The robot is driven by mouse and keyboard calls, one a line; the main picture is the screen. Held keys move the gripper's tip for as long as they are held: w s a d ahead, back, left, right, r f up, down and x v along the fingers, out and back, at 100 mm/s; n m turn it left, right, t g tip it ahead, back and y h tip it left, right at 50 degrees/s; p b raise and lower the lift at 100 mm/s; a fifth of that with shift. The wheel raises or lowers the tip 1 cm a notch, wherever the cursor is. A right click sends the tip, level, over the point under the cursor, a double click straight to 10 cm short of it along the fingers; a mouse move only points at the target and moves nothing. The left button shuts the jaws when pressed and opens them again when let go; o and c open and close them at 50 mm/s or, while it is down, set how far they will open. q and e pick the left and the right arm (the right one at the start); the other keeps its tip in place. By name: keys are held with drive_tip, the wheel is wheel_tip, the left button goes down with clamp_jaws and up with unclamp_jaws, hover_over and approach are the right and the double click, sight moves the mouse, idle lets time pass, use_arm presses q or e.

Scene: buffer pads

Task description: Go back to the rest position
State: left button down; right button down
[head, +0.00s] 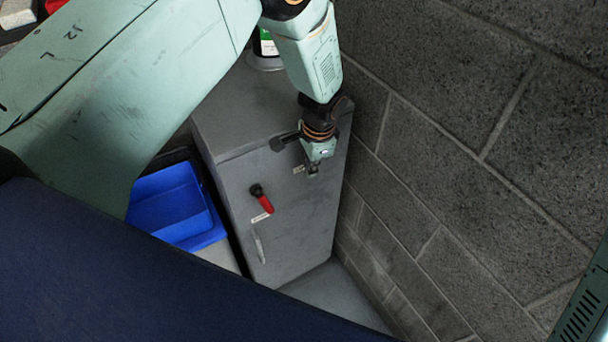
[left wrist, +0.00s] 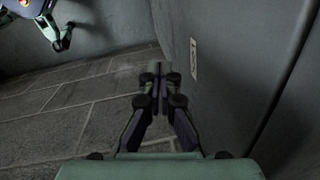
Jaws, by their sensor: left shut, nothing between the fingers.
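My left gripper (head: 314,170) hangs in front of the upper door of a grey cabinet (head: 270,160), close to its right edge. In the left wrist view the gripper (left wrist: 159,70) is shut and its fingers hold nothing. The grey cabinet face (left wrist: 225,60) runs along the right of that view, beside the fingers, with a small pale label (left wrist: 194,60) on it. I cannot tell whether the gripper touches the cabinet.
A red-and-black handle (head: 262,199) is on the cabinet front. Blue bins (head: 178,205) stand left of the cabinet. A grey block wall (head: 480,150) rises on the right. A can-like object (head: 265,50) stands on the cabinet top. Some floor shows at the cabinet's foot.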

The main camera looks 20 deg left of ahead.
use_arm(q)
drive_tip(key=s+a+f+n+b, duration=0.1)
drive_tip(key=s+f+n+b, duration=0.2)
drive_tip(key=s, duration=0.8)
drive_tip(key=s+a+f+n+h+b, duration=0.1)
drive_tip(key=s+f+n+b, duration=0.2)
drive_tip(key=s+f, duration=0.5)
drive_tip(key=s+a+f+n+b, duration=0.1)
drive_tip(key=s+f+n+b, duration=0.2)
drive_tip(key=s, duration=1.3)
wheel_tip(320, 180, down, 3)
drive_tip(key=shift+s+a+r+n+g+b, duration=0.15)
drive_tip(key=shift+a+n+g+b, duration=0.2)
drive_tip(key=shift+b, duration=0.3)
